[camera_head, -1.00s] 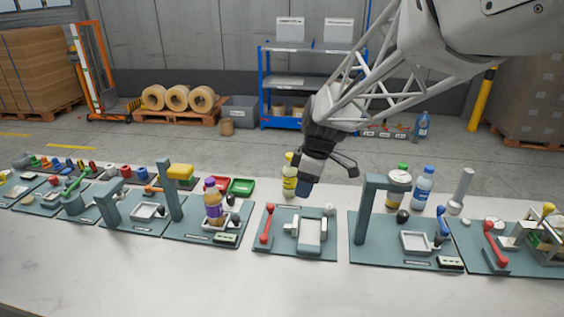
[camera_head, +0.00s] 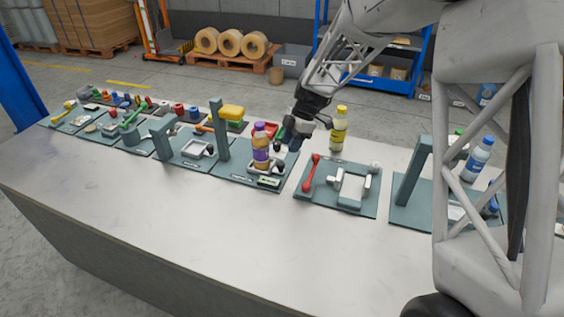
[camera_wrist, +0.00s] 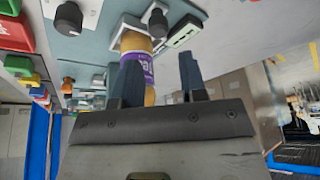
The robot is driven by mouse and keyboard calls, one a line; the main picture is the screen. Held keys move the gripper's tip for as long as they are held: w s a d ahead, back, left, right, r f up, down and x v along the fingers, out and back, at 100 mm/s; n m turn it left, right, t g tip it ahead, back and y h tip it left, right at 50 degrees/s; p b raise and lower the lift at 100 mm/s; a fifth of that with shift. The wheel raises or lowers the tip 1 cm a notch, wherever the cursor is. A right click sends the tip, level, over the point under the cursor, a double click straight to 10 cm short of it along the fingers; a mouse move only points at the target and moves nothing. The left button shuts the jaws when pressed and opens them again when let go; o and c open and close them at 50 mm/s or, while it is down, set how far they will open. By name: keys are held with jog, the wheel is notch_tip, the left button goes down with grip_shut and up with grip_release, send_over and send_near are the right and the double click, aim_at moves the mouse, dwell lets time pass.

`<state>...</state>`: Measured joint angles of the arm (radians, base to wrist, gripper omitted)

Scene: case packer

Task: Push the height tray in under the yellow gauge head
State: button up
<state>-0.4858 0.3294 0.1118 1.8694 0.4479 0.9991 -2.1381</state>
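The yellow gauge head (camera_head: 231,111) sits on an arm at the top of a grey-green post (camera_head: 219,140). To its right, the pale height tray (camera_head: 252,168) rests on the same base plate, out from under the head. A bottle with a purple label (camera_head: 261,152) stands upright on the tray. A black knob (camera_head: 279,147) shows beside the bottle. My gripper (camera_head: 292,144) is just right of the bottle, pointing down. In the wrist view its two fingers (camera_wrist: 160,78) are apart, with the bottle (camera_wrist: 138,42) beyond the left finger. I see no grip on anything.
A small readout (camera_head: 269,182) lies at the plate's front edge. A yellow bottle (camera_head: 339,128) stands behind the neighbouring plate with a red lever (camera_head: 311,172). Red and green bins are behind my gripper. The table's front strip is clear.

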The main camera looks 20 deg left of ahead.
aim_at(281, 163)
jog(key=shift+a+f, duration=0.15)
jog(key=shift+f, duration=0.05)
dwell(0.3)
jog(key=shift+x, duration=3.8)
grip_shut()
